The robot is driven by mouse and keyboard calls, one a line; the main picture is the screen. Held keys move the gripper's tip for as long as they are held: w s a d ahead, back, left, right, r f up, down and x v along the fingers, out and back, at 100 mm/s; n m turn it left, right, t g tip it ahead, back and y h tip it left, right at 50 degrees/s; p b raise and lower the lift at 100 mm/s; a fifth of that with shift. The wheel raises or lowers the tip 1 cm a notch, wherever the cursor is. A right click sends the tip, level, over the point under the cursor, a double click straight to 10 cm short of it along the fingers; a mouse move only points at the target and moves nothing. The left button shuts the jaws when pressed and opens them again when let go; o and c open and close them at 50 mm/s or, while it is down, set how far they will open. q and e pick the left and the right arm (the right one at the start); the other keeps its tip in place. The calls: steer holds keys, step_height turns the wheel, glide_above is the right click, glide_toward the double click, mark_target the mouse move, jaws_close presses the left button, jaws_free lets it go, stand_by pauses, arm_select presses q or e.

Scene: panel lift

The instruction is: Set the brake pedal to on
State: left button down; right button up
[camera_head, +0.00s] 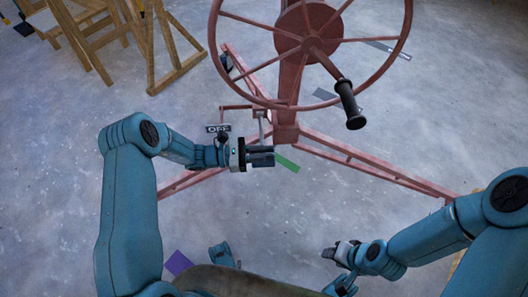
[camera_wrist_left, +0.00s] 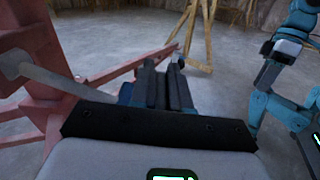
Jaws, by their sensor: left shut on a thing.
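The brake pedal's grey lever (camera_head: 262,128) hangs from a red bracket on the red stand in the head view. Its lower end meets my left gripper (camera_head: 262,156), whose dark fingers are shut on the pedal and hide the gripped part. In the left wrist view, a grey rod (camera_wrist_left: 52,78) runs from the red frame toward the left gripper (camera_wrist_left: 165,88), and the fingers lie close together. An OFF sign (camera_head: 217,128) sits just left of the lever. My right gripper (camera_head: 334,252) is low and away from the stand; its jaw opening is too small to read.
A red handwheel (camera_head: 310,44) with a black handle (camera_head: 349,104) stands above the pedal. Red stand legs (camera_head: 375,168) spread across the floor. Wooden trestles (camera_head: 150,50) stand at the upper left. Grey floor is open on the right.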

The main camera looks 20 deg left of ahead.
arm_select(q)
steer(key=shift+s+d+f, duration=0.4)
steer(key=shift+d+f, duration=0.05)
steer(key=c, duration=1.2)
jaws_free()
steer(key=shift+w+a, duration=0.1)
arm_select(e)
steer(key=shift+f, duration=0.1)
arm_select(q)
steer(key=shift+w+a+r, duration=0.1)
steer(key=shift+a+r, duration=0.05)
steer(key=shift+a, duration=0.05)
steer(key=p+v, duration=0.3)
steer(key=v, duration=1.3)
arm_select(e)
steer(key=r, duration=0.1)
steer(key=s+r, duration=0.1)
steer(key=r, duration=0.1)
steer(key=shift+s+a+r+g, duration=0.15)
steer(key=shift+s+a+g, duration=0.1)
steer(key=shift+s+g, duration=0.15)
arm_select(q)
steer(key=shift+a, duration=0.1)
